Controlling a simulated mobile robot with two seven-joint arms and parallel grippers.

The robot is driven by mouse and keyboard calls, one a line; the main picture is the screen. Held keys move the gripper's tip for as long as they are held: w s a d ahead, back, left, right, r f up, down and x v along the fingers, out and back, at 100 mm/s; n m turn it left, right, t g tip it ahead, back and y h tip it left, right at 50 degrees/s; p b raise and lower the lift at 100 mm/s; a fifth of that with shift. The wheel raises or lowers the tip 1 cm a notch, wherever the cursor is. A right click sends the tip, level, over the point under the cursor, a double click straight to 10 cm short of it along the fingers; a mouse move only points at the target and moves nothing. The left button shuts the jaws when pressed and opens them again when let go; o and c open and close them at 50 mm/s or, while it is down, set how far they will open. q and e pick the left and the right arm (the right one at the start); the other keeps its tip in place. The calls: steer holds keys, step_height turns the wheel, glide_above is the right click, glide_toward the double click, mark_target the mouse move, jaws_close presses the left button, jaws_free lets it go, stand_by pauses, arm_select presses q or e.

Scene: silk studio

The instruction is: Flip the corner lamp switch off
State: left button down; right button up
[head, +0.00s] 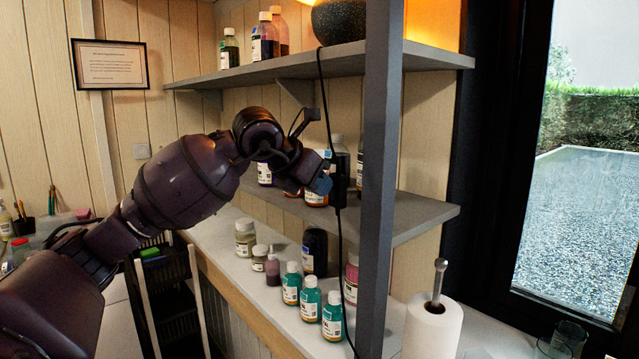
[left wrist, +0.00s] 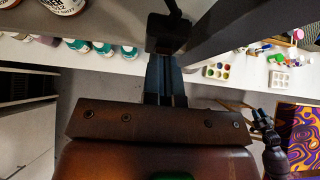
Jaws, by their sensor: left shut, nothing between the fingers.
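The corner lamp (head: 340,22) has a dark rounded base on the upper shelf and gives a warm glow; its top is out of frame. Its black cord (head: 324,100) hangs past the shelf edge and carries a small black switch box (head: 342,178). My left gripper (head: 324,182) is shut and empty, its tips just left of the switch box. In the left wrist view the shut fingers (left wrist: 165,78) point at the dark switch box (left wrist: 166,34), right at their tips. I cannot tell whether they touch. The switch's rocker position is not visible.
A grey shelf post (head: 378,180) stands just right of the cord. A paper roll (head: 432,328) stands at lower right.

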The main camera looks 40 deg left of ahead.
steer(key=shift+r, duration=0.35)
stand_by(0.3)
steer(key=shift+w+r+p, duration=0.1)
steer(key=shift+r+p, duration=0.25)
steer(key=shift+p, duration=0.2)
stand_by(0.4)
